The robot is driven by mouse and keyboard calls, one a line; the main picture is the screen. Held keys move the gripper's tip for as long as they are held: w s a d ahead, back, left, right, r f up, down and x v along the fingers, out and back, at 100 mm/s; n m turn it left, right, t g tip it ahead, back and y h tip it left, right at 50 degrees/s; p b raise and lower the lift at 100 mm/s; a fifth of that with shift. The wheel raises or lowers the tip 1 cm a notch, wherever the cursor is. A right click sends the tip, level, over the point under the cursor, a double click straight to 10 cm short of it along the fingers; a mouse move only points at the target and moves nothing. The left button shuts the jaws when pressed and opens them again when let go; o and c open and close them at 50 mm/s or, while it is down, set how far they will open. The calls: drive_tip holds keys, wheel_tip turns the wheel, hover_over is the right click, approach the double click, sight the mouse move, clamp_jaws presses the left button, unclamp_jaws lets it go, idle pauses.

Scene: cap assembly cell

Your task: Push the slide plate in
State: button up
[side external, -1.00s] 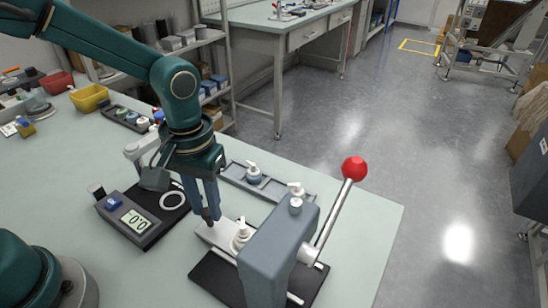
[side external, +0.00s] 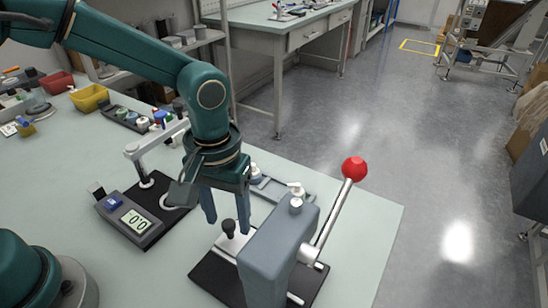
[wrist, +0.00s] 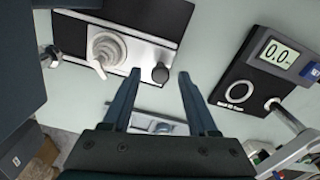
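The silver slide plate (side external: 233,244) lies on the black base of the lever press (side external: 275,255), its inner part hidden behind the press body in the side view. Its black knob (side external: 228,228) stands at the outer end and also shows in the wrist view (wrist: 160,74). A round grey, stepped part with a white spout (wrist: 105,47) sits on the plate in the wrist view. My gripper (side external: 227,224) is open and empty. Its fingers appear on either side of the knob, with gaps; their exact height against it is unclear.
The press lever with red ball (side external: 354,168) leans right. A scale (side external: 130,218) and a post stand on a black base (side external: 165,190) are left. A tray with white-topped pumps (side external: 270,186) lies behind the press. Bare table lies front left.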

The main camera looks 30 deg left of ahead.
drive_tip(key=shift+r, duration=2.55)
drive_tip(key=shift+w+f, duration=0.1)
drive_tip(key=shift+f, duration=2.5)
clamp_jaws()
